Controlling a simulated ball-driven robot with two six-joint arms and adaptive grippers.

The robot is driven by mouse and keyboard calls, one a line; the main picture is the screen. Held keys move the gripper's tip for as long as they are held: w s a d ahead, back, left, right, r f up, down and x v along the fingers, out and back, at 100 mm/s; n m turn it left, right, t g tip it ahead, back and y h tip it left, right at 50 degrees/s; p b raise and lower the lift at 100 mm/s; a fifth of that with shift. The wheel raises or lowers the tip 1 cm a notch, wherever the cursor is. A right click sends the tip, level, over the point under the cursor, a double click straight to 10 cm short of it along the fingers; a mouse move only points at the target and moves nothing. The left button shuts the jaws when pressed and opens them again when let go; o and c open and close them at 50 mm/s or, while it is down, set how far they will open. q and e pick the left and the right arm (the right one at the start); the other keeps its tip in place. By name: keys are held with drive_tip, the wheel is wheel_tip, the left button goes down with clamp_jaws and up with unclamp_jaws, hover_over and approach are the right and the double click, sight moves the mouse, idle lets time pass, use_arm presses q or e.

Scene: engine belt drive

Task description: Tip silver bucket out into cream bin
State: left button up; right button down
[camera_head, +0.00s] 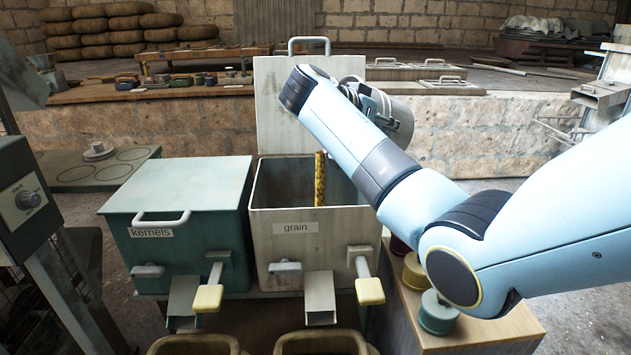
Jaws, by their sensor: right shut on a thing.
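The cream bin labelled "grain" (311,241) stands in the middle with its lid (283,105) raised upright at the back. The silver bucket (397,124) is tilted on its side above the right rear part of the bin. My right gripper (372,103) is shut on the bucket, and my arm hides part of both. The bucket's mouth is hidden. A narrow yellow, grainy strip (320,180) stands upright inside the bin opening; I cannot tell whether it is falling grain. My left gripper is not in view.
A green bin labelled "kernels" (178,222), lid closed, stands left of the cream bin. Both have front chutes and handles. A wooden stand (479,328) with several small canisters is at the lower right. A low stone wall (480,133) runs behind.

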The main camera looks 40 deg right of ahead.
drive_tip(key=shift+w+a+r, duration=0.15)
drive_tip(key=shift+a, duration=0.05)
drive_tip(key=shift+d, duration=0.15)
drive_tip(key=shift+a, duration=0.2)
drive_tip(key=shift+d, duration=0.1)
idle(0.3)
drive_tip(key=shift+h+b, duration=0.3)
drive_tip(key=shift+a, duration=0.2)
drive_tip(key=shift+a, duration=0.1)
